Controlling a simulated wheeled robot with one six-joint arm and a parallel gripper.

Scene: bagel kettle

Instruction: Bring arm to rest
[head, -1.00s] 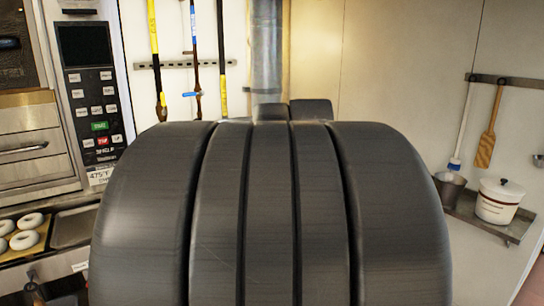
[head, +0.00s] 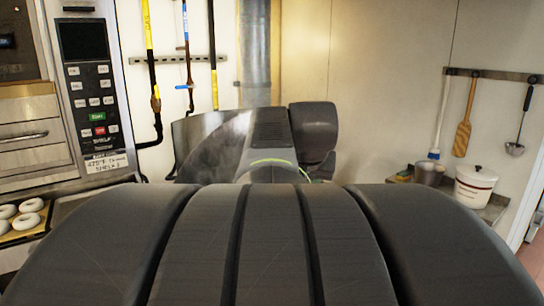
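My own arm fills the lower and middle part of the head view, with large dark grey links close to the camera. Behind them a lighter grey link and a dark joint stand in front of the back wall. My gripper is not in the picture, so its fingers and anything in them are hidden.
An oven with a control panel (head: 92,90) stands at the left. Pale bagels (head: 22,220) lie on a board below it. A white crock (head: 474,187) and a metal pot (head: 429,173) sit on a right-hand shelf. A paddle (head: 463,130) and a ladle (head: 515,148) hang above.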

